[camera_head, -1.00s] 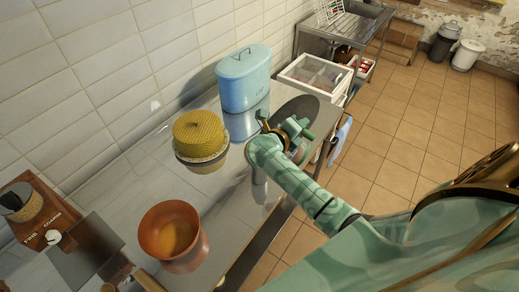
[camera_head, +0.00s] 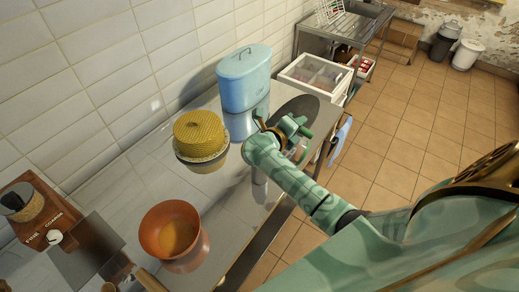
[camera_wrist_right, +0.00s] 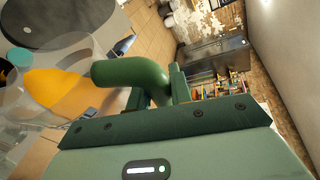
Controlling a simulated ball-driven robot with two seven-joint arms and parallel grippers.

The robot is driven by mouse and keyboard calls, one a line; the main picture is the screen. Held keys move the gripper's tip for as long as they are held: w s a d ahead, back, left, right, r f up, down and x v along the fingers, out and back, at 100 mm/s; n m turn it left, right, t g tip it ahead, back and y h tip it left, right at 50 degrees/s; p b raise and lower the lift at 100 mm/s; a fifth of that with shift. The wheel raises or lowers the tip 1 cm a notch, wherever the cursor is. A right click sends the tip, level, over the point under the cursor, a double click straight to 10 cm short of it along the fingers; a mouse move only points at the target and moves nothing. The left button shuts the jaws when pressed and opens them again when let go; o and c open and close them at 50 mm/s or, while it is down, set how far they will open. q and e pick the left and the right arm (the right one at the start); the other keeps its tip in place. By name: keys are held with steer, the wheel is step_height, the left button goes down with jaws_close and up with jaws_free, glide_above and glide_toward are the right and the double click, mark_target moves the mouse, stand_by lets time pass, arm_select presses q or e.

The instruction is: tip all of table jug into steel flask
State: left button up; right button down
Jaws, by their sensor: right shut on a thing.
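My right gripper (camera_head: 284,132) is shut on the thick green handle (camera_wrist_right: 130,74) of the clear table jug (camera_wrist_right: 78,48), over the worktop. Orange liquid (camera_wrist_right: 50,92) is in the jug in the right wrist view. In the head view the jug is hard to make out around the gripper. A grey metallic upright shape (camera_head: 259,188), possibly the steel flask, shows below my right wrist, mostly hidden by the arm. I cannot tell whether the jug's mouth is over it. My left gripper is not in view.
A yellow-topped round container (camera_head: 200,135), a blue lidded canister (camera_head: 244,78) and a copper bowl (camera_head: 170,232) stand on the worktop left of my arm. A dark round disc (camera_head: 297,108) lies behind the gripper. The worktop's front edge drops to a tiled floor.

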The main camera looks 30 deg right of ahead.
steer(key=shift+s+d+r, duration=0.1)
steer(key=shift+w+a+r, duration=0.1)
steer(key=shift+w+a, duration=0.1)
steer(key=shift+w, duration=0.05)
steer(key=shift+s+d+r, duration=0.1)
